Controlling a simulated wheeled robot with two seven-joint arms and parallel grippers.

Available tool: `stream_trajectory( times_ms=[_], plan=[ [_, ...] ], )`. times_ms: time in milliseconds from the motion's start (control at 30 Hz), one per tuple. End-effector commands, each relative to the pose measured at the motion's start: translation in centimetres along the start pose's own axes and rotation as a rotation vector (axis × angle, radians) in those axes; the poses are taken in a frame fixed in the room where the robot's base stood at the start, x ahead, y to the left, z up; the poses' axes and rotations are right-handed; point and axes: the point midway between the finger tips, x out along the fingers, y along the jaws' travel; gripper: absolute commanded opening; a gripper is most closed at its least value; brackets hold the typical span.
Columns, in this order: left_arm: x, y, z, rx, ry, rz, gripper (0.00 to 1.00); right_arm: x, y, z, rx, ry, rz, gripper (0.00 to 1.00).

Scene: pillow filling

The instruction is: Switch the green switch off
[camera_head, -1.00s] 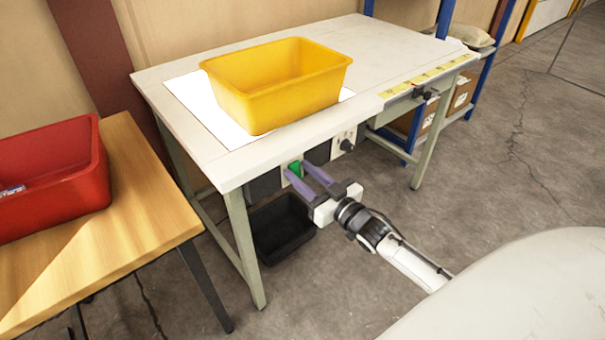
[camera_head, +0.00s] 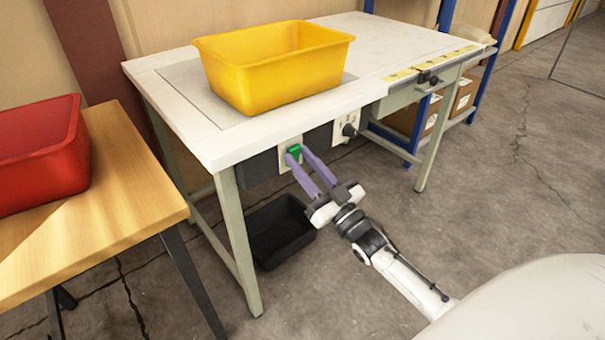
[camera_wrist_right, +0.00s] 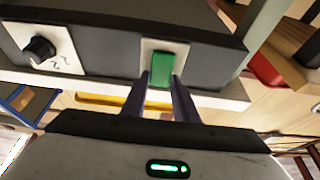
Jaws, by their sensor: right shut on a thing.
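The green switch (camera_head: 294,149) sits on a pale plate on the dark box under the front edge of the white table (camera_head: 190,110). My right gripper (camera_head: 298,156) reaches up to it from below, its two purple fingers at the lower part of the switch. In the right wrist view the green switch (camera_wrist_right: 161,67) stands between the fingertips of my right gripper (camera_wrist_right: 161,82), which is shut on it. The fingers hide part of its sides. The panel (camera_head: 200,92) set in the tabletop is grey and unlit. My left gripper is out of view.
A yellow bin (camera_head: 275,78) stands on the panel. A black knob (camera_head: 349,130) is on a plate right of the switch. A black bin (camera_head: 278,232) is on the floor below. A red bin (camera_head: 40,160) stands on the wooden table (camera_head: 130,185) at left.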

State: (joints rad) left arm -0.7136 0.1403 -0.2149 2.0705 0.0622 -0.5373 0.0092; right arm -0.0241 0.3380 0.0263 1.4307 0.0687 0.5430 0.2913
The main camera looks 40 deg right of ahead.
Motion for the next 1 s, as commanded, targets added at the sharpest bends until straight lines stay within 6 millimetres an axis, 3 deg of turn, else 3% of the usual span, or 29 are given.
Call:
stream_trajectory(
  times_ms=[400,433,533,867,1000],
  plan=[
    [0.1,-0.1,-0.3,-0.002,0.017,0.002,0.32,-0.1,0.0,0.0,0.001,0.026,0.001,0.04],
    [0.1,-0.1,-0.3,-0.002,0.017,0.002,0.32,-0.1,0.0,0.0,0.001,0.025,0.001,0.28],
    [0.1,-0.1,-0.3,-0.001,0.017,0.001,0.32,-0.1,0.0,0.0,0.001,0.025,0.001,0.45],
    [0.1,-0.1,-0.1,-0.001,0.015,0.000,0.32,-0.3,0.0,0.1,0.000,0.024,0.001,0.45],
    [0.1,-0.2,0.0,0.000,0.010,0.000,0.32,-1.8,0.0,0.2,0.001,0.021,0.001,0.45]
  ],
)
